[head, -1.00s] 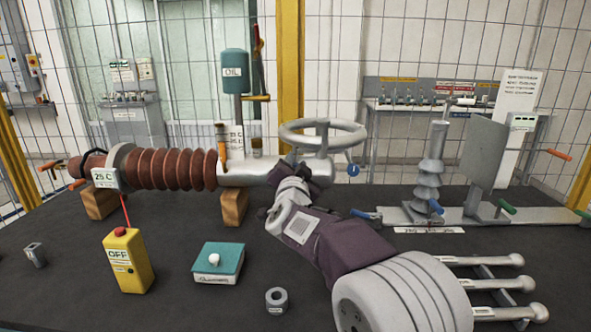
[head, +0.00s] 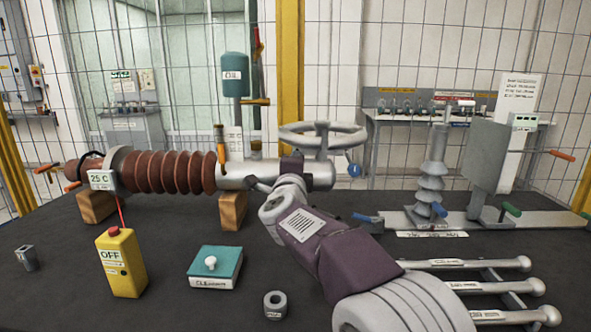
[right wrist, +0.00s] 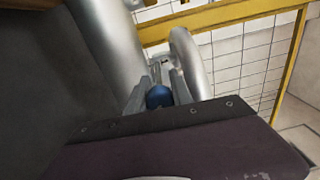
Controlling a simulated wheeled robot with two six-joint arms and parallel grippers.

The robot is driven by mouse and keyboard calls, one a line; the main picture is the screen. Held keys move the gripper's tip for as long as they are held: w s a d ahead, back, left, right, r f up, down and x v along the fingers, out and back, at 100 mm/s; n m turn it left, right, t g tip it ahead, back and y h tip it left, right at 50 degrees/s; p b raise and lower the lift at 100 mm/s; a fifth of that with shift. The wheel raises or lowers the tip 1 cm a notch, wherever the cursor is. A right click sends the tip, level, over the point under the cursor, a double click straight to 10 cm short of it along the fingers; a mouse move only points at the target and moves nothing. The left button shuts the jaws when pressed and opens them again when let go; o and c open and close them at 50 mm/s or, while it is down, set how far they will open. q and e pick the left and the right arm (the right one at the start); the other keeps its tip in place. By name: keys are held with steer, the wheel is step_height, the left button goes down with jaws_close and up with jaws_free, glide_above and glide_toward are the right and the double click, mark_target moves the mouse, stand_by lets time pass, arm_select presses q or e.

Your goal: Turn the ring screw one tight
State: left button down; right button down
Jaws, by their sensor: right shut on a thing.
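The bushing (head: 165,172) lies level, with brown ribs and a silver body (head: 240,174). A silver handwheel (head: 322,135) tops its right end, with a round blue piece (head: 354,170) beside the wheel's stem. My right gripper is mostly hidden behind my wrist in the head view, against the silver body. In the right wrist view my right gripper (right wrist: 160,92) is shut on a round blue knob (right wrist: 159,97), between a silver cylinder (right wrist: 110,40) and a curved silver bar (right wrist: 192,65). I cannot tell which part is ring screw one. My left gripper is not in view.
On the dark table (head: 60,245) stand a yellow OFF box (head: 121,263), a teal-topped box (head: 214,267), a grey ring (head: 275,305) and a small metal block (head: 27,258). A ribbed grey insulator (head: 432,175) stands right. Wooden blocks (head: 232,211) support the bushing.

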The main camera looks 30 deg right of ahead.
steer(key=m+b, duration=0.1)
steer(key=m, duration=0.5)
steer(key=shift+b, duration=0.3)
steer(key=shift+m, duration=0.3)
steer(key=c, duration=1.1)
jaws_free()
steer(key=shift+c, duration=0.2)
steer(key=shift+f, duration=0.1)
